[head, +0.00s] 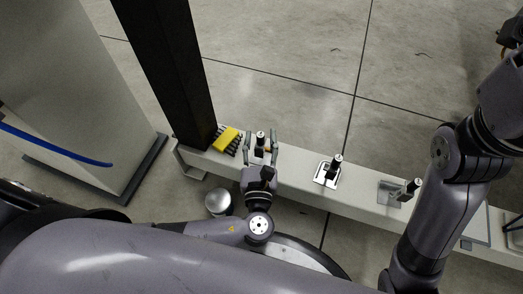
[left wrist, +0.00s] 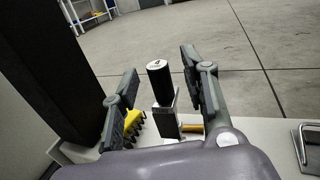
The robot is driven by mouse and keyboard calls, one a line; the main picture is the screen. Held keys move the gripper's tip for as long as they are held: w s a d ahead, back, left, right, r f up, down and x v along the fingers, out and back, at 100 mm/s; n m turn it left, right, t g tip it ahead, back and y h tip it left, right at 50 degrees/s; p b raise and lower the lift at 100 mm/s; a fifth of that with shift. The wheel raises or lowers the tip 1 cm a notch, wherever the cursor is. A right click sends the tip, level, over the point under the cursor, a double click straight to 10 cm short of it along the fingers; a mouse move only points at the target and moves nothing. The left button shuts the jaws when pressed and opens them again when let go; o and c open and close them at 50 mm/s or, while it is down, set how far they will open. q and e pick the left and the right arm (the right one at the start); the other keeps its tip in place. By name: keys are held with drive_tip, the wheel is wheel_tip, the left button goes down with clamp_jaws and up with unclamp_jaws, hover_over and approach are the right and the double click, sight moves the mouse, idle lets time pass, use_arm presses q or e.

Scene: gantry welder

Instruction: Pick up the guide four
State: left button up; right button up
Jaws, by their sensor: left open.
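A guide with a black cylinder on a metal bracket stands upright on the pale beam (head: 301,178). This guide (head: 260,140) is at the left part of the beam in the head view, and it also shows in the left wrist view (left wrist: 160,84). A small pale mark is on its top, too small to read surely as a four. My left gripper (head: 262,137) is open, with one finger on each side of this guide. In the left wrist view the fingers (left wrist: 158,68) are apart from the cylinder. My right gripper is not seen; only my right arm shows.
Two similar guides stand further right on the beam, a middle one (head: 336,161) and a right one (head: 408,189). A yellow block with black bristles (head: 227,139) lies just left of my left gripper. A black post (head: 172,75) rises at the beam's left end.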

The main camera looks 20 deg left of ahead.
use_arm(q)
drive_tip(key=shift+x, duration=0.85)
clamp_jaws()
